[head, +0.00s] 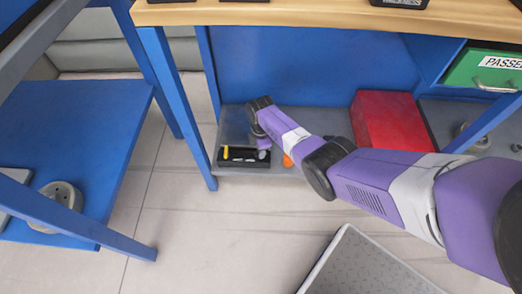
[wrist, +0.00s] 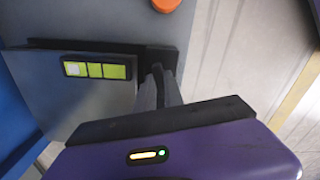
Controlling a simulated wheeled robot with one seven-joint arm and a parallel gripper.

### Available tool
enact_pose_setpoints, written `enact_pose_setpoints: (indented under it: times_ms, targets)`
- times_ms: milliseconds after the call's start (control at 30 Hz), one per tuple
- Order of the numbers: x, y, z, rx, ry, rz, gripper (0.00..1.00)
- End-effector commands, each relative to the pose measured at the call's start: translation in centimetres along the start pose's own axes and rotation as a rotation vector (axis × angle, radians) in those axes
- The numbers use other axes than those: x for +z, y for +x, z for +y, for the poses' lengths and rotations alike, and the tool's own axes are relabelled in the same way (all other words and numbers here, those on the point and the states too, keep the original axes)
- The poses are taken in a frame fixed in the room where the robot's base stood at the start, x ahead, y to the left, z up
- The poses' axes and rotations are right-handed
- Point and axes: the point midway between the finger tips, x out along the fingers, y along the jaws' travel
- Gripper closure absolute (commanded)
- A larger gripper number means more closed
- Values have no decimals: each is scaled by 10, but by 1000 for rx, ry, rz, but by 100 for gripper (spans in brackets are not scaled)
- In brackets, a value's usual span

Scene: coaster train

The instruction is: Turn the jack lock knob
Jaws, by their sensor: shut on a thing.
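My gripper (wrist: 160,82) reaches down to a dark unit at the low shelf. Its fingers are shut on a thin dark upright piece, which looks like the jack lock knob (wrist: 158,76). The fingers hide most of it, so I cannot tell its turn angle. Left of the fingers, a small panel (wrist: 95,68) shows one whitish and two yellow-green squares. In the head view my gripper (head: 264,150) is at the right part of a black unit (head: 243,163) on the shelf; the arm partly covers the spot.
An orange round part (wrist: 166,4) lies just beyond the unit; it also shows beside the arm in the head view (head: 287,160). A red box (head: 392,122) stands to the right on the shelf. A blue table leg (head: 180,105) is at the left. A wooden top (head: 310,14) overhangs the shelf.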

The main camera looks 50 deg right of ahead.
Motion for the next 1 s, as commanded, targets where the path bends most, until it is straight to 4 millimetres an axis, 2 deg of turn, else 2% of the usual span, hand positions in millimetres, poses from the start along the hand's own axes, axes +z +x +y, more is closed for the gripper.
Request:
enact_pose_setpoints:
  times_ms: [567, 600, 700, 1000]
  targets:
    - [-1, 0, 0, -1, -32, 1, 100]
    - [-1, 0, 0, -1, -32, 1, 81]
    - [0, 0, 0, -1, -32, 1, 65]
    - [0, -1, 0, 0, -31, 0, 65]
